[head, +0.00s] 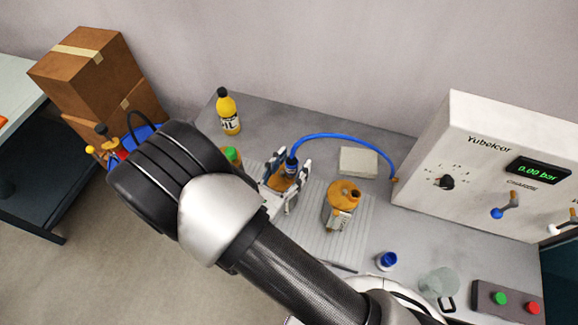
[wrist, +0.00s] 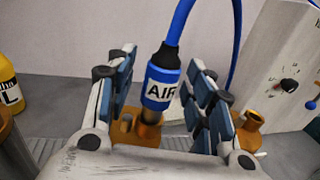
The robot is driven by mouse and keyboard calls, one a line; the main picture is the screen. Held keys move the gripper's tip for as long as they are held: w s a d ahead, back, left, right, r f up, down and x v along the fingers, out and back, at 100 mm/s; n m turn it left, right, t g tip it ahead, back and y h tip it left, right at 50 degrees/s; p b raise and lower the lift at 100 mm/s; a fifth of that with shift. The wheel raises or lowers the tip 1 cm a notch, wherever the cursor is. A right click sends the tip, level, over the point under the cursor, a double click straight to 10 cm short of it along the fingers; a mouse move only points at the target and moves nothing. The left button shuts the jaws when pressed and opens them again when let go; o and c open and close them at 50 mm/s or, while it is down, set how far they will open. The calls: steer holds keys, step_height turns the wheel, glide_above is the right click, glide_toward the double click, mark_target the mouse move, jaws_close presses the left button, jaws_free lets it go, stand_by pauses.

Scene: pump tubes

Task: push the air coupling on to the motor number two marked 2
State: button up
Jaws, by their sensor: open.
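The blue air coupling (wrist: 160,86), labelled AIR, stands nearly upright between the fingers of my gripper (wrist: 162,78). The jaws are open, with a gap on each side of it. Its metal lower end reaches down to an orange motor (wrist: 125,132); I cannot tell how firmly it sits. In the head view the coupling (head: 291,168) and my gripper (head: 287,182) are over that motor, which is mostly hidden. Another orange motor (head: 341,208) stands to the right, also at the right in the wrist view (wrist: 249,132). No number 2 is legible.
A blue hose (head: 340,138) arches from the coupling to the Yubelcor panel (head: 470,175), reading 0.00 bar. A pale block (head: 358,162) lies behind the motors. A yellow bottle (head: 229,112) stands back left. A blue cap (head: 387,260) and a red-green button box (head: 506,300) are front right.

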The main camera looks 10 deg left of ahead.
steer(key=v, duration=1.2)
stand_by(0.7)
steer(key=w+d+r+m+g+h, duration=0.25)
steer(key=d+r+m+g, duration=0.3)
steer(key=d+m, duration=0.3)
steer(key=w+d+r+m+g+h, duration=0.1)
steer(key=d+r+m+g+h, duration=0.3)
steer(key=d+m+g, duration=0.4)
steer(key=s+d+r+m+y+b, duration=0.1)
steer(key=s+d+r+m+y, duration=0.2)
steer(key=m, duration=0.5)
steer(key=s+d+r+m+t+y+b, duration=0.1)
steer(key=s+d+r+m+y, duration=0.2)
steer(key=d+r+m+y, duration=0.3)
steer(key=shift+s+d+r+m+y, duration=0.25)
steer(key=shift+d+m+y, duration=0.75)
steer(key=shift+y, duration=0.35)
